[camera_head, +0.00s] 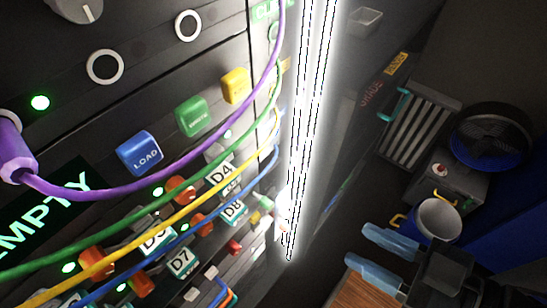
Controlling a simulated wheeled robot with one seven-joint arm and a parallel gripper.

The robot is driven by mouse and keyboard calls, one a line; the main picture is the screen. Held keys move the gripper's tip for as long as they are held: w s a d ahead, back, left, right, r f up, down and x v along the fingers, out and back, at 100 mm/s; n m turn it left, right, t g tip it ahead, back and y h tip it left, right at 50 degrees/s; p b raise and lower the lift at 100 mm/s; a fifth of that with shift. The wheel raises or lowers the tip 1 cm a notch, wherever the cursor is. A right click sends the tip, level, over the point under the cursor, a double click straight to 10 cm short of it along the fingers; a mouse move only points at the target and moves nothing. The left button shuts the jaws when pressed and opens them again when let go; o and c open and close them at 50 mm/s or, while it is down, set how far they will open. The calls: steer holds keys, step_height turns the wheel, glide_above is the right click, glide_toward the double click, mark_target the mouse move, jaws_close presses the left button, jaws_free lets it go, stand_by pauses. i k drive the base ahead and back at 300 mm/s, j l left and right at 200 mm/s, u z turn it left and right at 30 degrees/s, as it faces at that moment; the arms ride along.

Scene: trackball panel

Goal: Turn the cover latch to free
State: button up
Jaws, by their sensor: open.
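I cannot pick out a cover latch with certainty in the head view. A tall dark panel (130,75) with knobs, buttons and cables fills the left side. A very bright white strip (300,140) runs down its right edge, and its glare washes out nearby parts. A small pale part (281,215) shows in the glare near the strip's lower end, too blurred to name. My gripper (358,246) is at the lower right, with two light-blue fingers spread apart and nothing between them. It is to the right of the strip and apart from the panel.
Purple, green, yellow and blue cables hang across the panel. Blue LOAD (139,152), green (193,116) and yellow (236,86) buttons stick out. At right are a ribbed tray (418,127), a black fan (492,138), a grey box (447,178) and a white mug (438,219).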

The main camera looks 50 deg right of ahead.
mark_target(285, 227)
steer(key=i+l, duration=0.15)
steer(key=l, duration=0.15)
steer(key=k+j+u, duration=0.1)
steer(key=j, duration=0.25)
steer(key=k+j+u, duration=0.1)
steer(key=k+j, duration=0.25)
steer(key=j, duration=0.35)
steer(key=k+j+u, duration=0.15)
steer(key=j, duration=0.15)
steer(key=k+j+u, duration=0.1)
steer(key=j, duration=0.3)
